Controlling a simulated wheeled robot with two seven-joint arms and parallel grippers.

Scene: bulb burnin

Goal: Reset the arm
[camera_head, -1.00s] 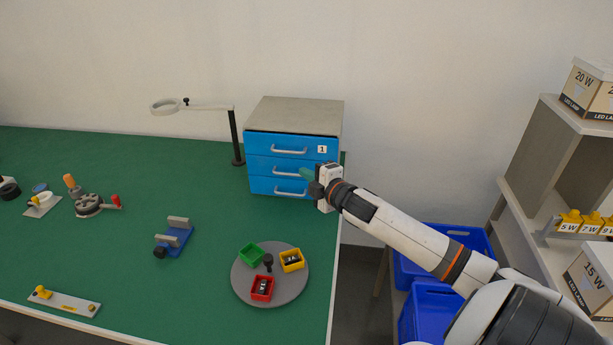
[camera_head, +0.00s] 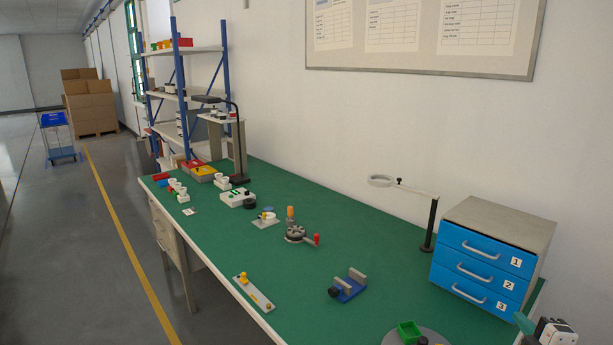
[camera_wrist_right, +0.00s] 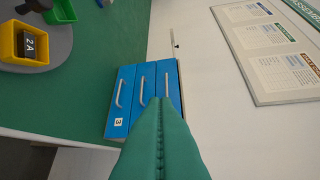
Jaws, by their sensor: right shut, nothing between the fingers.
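My right gripper (camera_head: 524,326) shows only in part at the lower right corner of the head view, in front of the blue drawer cabinet. In the right wrist view its green fingers (camera_wrist_right: 160,110) are pressed together with nothing between them. They point toward the blue drawers (camera_wrist_right: 142,88), which are all shut; I cannot tell the gap between them. The cabinet (camera_head: 497,225) with drawers numbered 1 to 3 stands at the right end of the green workbench (camera_head: 310,270). My left gripper is not in view.
A magnifier lamp (camera_head: 433,225) stands beside the cabinet. A grey turntable (camera_head: 394,339) with a green bin (camera_head: 409,331) lies near the bench's front right. A blue vise (camera_head: 348,288) and a yellow-knobbed plate (camera_head: 254,293) lie left of it. A shelf rack (camera_head: 187,95) stands beyond the far end.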

